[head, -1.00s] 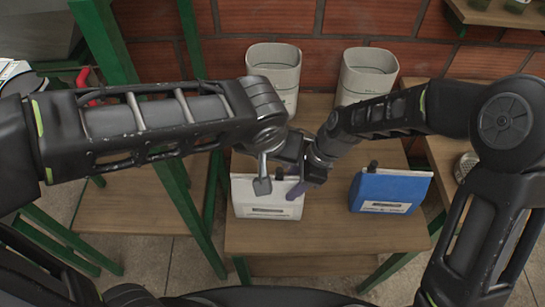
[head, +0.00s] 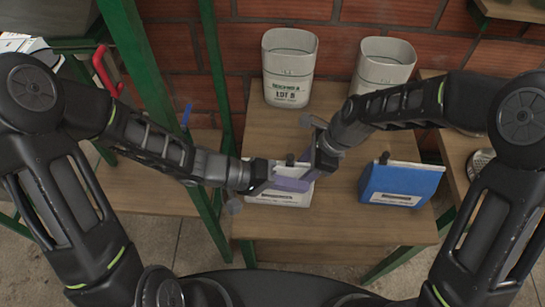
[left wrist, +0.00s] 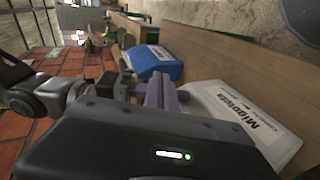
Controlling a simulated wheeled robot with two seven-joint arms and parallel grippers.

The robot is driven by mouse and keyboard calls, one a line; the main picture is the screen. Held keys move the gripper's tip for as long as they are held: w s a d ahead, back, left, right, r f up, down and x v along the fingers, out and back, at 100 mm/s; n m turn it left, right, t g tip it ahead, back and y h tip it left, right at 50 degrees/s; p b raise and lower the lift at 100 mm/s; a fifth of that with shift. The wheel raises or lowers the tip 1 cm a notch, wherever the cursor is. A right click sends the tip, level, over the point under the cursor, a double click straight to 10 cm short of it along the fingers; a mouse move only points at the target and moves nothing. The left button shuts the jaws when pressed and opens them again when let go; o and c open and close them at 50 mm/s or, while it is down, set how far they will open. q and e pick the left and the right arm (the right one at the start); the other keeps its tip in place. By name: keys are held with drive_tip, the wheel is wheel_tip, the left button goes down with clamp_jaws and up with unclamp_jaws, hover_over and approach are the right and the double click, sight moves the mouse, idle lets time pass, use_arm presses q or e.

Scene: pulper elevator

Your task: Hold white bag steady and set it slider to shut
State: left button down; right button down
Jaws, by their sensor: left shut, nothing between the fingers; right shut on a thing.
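The white bag (head: 280,199) stands upright on the wooden table, partly hidden behind my grippers. It also shows in the left wrist view (left wrist: 245,112), with printed text on its face. A small dark knob (head: 290,159), perhaps its slider, shows at the top edge. My left gripper (head: 300,184) is shut and empty, its purple fingers crossing in front of the bag's upper part. These fingers also show in the left wrist view (left wrist: 161,92), close beside the bag. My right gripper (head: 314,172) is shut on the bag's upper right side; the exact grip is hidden.
A blue bag (head: 400,184) with a dark knob stands to the right on the same table. Two pale bins (head: 290,72) (head: 383,68) stand behind against the brick wall. Green posts (head: 140,80) rise at left. The table front (head: 330,230) is clear.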

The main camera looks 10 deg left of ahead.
sight(290, 160)
drive_tip(key=shift+s+f, duration=0.25)
use_arm(q)
drive_tip(key=a+n+t+h, duration=0.2)
drive_tip(key=a+n+t, duration=0.4)
drive_tip(key=a, duration=0.8)
drive_tip(key=shift+w+a+r+t+h, duration=0.35)
drive_tip(key=shift+w+t, duration=0.1)
drive_tip(key=shift+t, duration=0.35)
drive_tip(key=x, duration=1)
drive_tip(key=shift+f, duration=0.1)
drive_tip(key=shift+d, duration=2.7)
